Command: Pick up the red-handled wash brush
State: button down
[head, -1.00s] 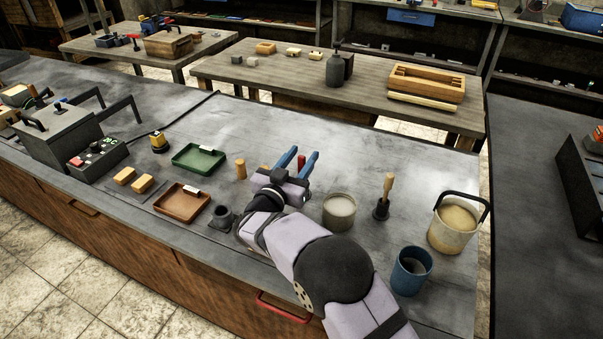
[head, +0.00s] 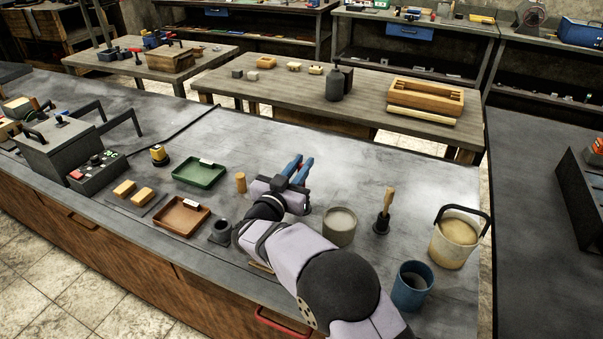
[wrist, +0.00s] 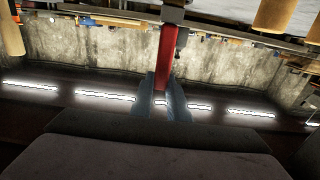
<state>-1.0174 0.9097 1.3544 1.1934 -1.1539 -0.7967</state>
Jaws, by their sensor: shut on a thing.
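The red handle (wrist: 165,60) of the wash brush stands between the two blue fingers of my gripper (wrist: 162,90) in the wrist view. The fingers are shut on it. A pale grey part shows at the handle's upper end in that view; I cannot tell whether it belongs to the brush. In the head view my gripper (head: 299,168) is over the middle of the grey bench, with its blue fingers close together.
A grey cup (head: 339,227), a dark stand with a wooden-handled tool (head: 387,203), a blue cup (head: 411,287) and a sand bucket (head: 455,240) stand to the right. A wooden cylinder (head: 240,182), green tray (head: 200,180) and brown tray (head: 160,217) are left.

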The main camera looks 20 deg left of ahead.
notch_tip(320, 180, up, 8)
jog(key=shift+r, duration=0.1)
dwell(0.4)
jog(key=c, duration=2.3)
grip_release()
grip_shut()
jog(key=shift+r, duration=0.1)
